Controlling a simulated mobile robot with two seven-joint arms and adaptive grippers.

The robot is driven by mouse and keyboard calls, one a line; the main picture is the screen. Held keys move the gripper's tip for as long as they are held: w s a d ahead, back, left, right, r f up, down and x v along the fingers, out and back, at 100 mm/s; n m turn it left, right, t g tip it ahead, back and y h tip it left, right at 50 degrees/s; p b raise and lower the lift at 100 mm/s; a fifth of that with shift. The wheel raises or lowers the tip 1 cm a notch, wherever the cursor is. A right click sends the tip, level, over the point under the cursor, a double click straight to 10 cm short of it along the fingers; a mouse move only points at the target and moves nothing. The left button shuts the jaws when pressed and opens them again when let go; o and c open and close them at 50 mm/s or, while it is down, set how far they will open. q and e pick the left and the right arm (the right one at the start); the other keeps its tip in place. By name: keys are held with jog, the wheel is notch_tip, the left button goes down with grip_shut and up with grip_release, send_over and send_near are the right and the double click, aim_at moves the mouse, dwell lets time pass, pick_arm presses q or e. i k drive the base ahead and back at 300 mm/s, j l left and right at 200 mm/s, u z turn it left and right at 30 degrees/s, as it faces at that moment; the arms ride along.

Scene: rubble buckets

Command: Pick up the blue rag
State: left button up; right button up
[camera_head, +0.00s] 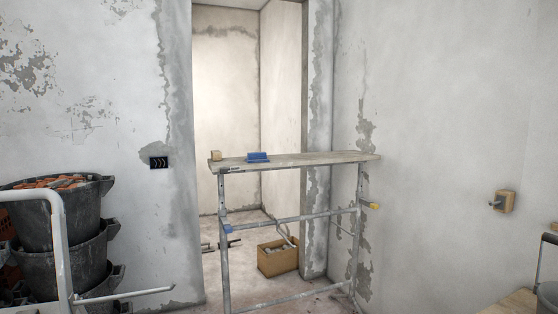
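A small blue item (257,157) lies on top of the scaffold's board (320,160), towards its left end. It is the only loose blue thing that I can see, and it fits the blue rag, but it is too small here to make out cloth or folds. Nothing touches it from above. Neither of my grippers shows in this view.
A small tan block (215,155) sits at the board's left end. The metal scaffold frame (224,245) stands before a doorway. A tan box (278,258) is on the floor behind it. Stacked black buckets (60,235) with rubble stand left, behind a pale tubular rail (62,250).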

aim_at(252, 157)
jog(key=i+l+z, duration=0.1)
jog(key=i+z, duration=0.35)
jog(key=i, duration=1)
